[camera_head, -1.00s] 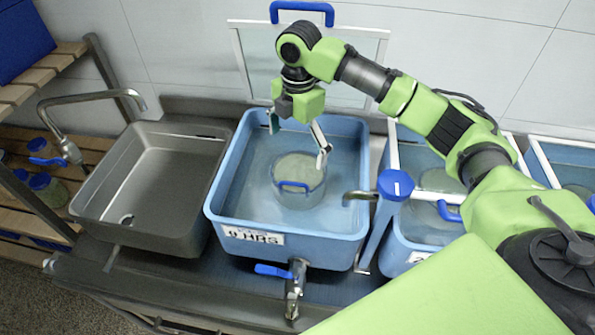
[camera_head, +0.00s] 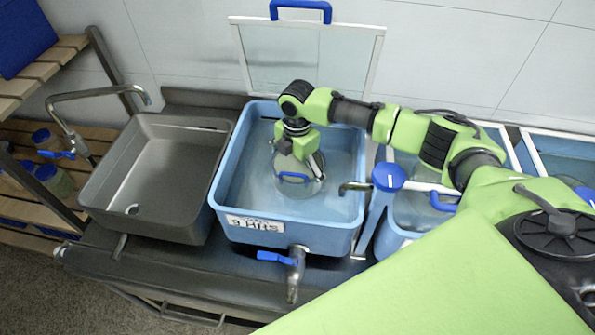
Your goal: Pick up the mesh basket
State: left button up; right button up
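The mesh basket (camera_head: 300,185) is a round, pale basket with a blue handle at its front. My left gripper is not in view.
An empty steel sink (camera_head: 160,175) with a faucet (camera_head: 100,95) stands left of the tank. A blue-handled tap (camera_head: 290,262) sticks out in front. More blue tanks (camera_head: 425,210) stand to the right. A glass lid (camera_head: 305,58) leans on the wall behind.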

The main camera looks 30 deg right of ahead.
jog(key=c, duration=1.3)
jog(key=shift+w+r, duration=0.1)
jog(key=shift+r, duration=0.25)
notch_tip(320, 180, up, 20)
jog(key=p, duration=1)
jog(key=shift+r, duration=0.2)
